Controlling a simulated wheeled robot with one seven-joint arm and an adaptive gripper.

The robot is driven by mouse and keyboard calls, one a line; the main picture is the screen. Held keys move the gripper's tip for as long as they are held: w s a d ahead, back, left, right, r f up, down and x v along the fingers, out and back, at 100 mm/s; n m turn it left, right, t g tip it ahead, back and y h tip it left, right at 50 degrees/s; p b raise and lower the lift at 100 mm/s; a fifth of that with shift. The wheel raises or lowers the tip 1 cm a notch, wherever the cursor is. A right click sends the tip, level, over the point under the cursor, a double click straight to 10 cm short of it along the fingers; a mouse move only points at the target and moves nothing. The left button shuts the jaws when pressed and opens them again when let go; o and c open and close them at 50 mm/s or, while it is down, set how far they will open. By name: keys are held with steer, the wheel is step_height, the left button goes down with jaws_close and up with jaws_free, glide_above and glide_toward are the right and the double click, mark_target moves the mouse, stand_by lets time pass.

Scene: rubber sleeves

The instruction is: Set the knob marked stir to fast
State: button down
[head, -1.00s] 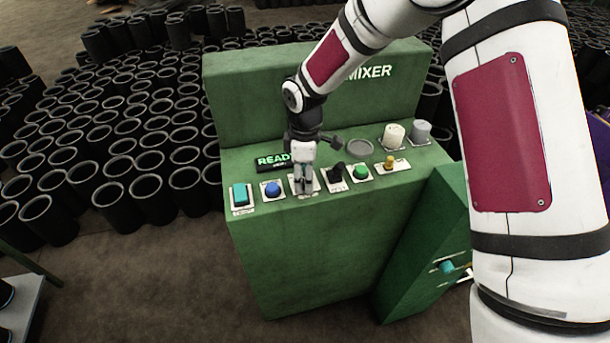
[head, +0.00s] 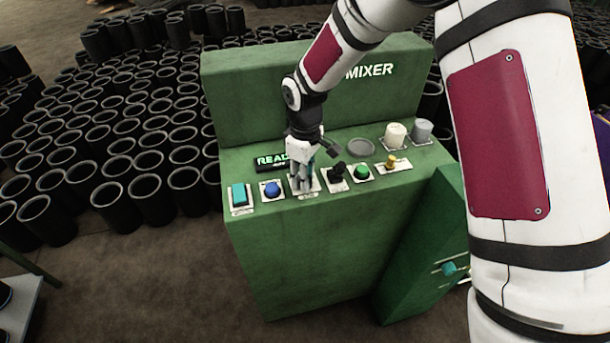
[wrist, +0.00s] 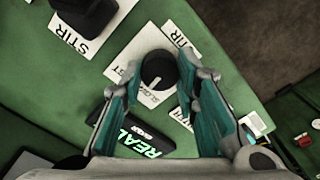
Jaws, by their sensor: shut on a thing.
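A small round black knob (wrist: 158,70) with a white pointer mark sits on a white plate (wrist: 125,62) in the wrist view. The plate's lettering is partly hidden and hard to read. My gripper (wrist: 160,85) has its teal-padded fingers on either side of this knob, shut on it. In the head view my gripper (head: 302,187) points down at the third plate from the left and hides the knob there. A bigger black knob (wrist: 88,12) stands apart at the upper left of the wrist view, by a clear STIR label; it also shows in the head view (head: 337,171).
A lit display (head: 268,161) is close behind my gripper. Many black sleeves (head: 110,150) stand on the left.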

steer(key=m, duration=0.3)
steer(key=shift+m, duration=2.1)
steer(key=c, duration=1.2)
jaws_free()
steer(key=shift+r, duration=0.1)
step_height(320, 180, up, 12)
steer(key=shift+f, duration=0.1)
